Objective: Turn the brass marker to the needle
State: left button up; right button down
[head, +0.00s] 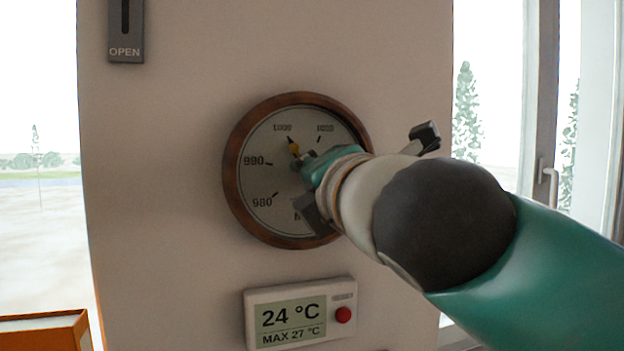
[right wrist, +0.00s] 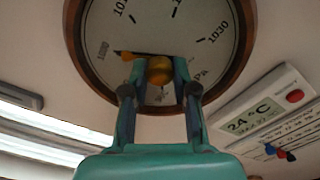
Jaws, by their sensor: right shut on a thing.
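A round barometer (head: 246,205) with a dark wooden rim and pale dial hangs on the wall. It also shows in the right wrist view (right wrist: 105,20). The brass marker (head: 294,148) points up-left on the dial, close to the 1000 mark; its end also shows in the right wrist view (right wrist: 127,57). The dark needle tip (right wrist: 115,52) shows just beyond the marker's end, nearly in line with it. My right gripper (right wrist: 159,76) is shut on the brass knob (right wrist: 159,67) at the dial's centre. My arm hides the dial's right side in the head view. My left gripper is not in view.
A thermometer display (head: 300,312) with a red button is on the wall below the barometer. A dark OPEN plate (head: 126,30) is at upper left. Windows flank the wall. An orange box (head: 45,333) stands at lower left.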

jog(key=shift+f, duration=0.15)
jog(key=c, duration=0.9)
grip_release()
jog(key=v, duration=1.2)
